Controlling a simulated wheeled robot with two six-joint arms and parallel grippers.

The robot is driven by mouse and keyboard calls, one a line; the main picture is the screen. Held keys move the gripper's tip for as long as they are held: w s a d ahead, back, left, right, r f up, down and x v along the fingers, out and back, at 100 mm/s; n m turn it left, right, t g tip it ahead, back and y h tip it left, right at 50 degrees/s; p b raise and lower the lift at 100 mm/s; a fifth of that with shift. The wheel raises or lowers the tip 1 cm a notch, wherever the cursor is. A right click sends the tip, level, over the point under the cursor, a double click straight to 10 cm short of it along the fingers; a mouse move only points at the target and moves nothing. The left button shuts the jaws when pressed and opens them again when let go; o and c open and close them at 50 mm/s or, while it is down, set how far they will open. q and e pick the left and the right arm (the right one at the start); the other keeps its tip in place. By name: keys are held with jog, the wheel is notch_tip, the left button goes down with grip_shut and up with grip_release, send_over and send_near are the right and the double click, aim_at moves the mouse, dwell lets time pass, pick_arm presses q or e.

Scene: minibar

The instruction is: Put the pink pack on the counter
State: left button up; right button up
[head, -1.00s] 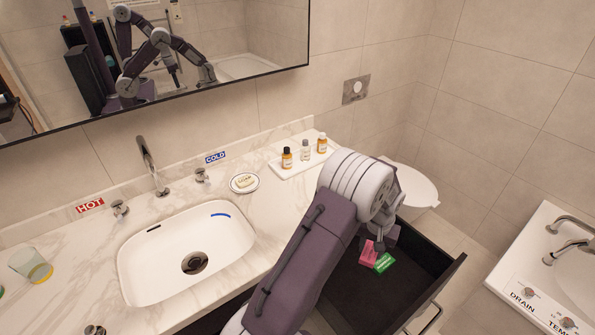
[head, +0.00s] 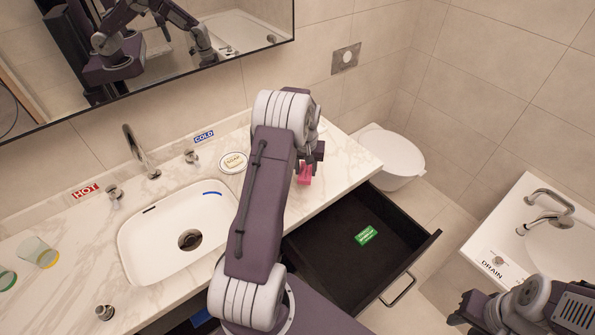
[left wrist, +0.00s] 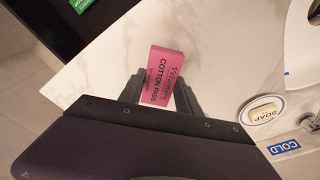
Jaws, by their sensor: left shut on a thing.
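The pink pack (head: 304,175), labelled cotton pads, is held in my left gripper (head: 307,160). It shows in the left wrist view (left wrist: 163,77) between the two fingers, over the marble counter (left wrist: 220,25). In the head view the pack is over the counter (head: 352,162) near its right end, by the front edge. I cannot tell whether it touches the surface. My right gripper (head: 463,312) shows at the lower right, away from the counter; its jaw opening is unclear.
An open black drawer (head: 325,245) below the counter holds a green pack (head: 366,235). A soap dish (head: 234,161) and the sink (head: 165,243) lie to the left. The bottles' tray (head: 321,127) is mostly hidden behind my left arm.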

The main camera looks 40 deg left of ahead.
pick_arm(q)
jog(key=a, duration=0.1)
jog(key=a+f, duration=0.1)
jog(key=a, duration=0.1)
jog(key=shift+s+f, duration=0.25)
jog(key=shift+f, duration=0.05)
notch_tip(320, 180, down, 4)
jog(key=shift+f+p, duration=0.1)
jog(key=shift+p, duration=0.4)
jog(key=shift+d, duration=0.1)
jog(key=shift+f, duration=0.1)
jog(key=o, duration=1.3)
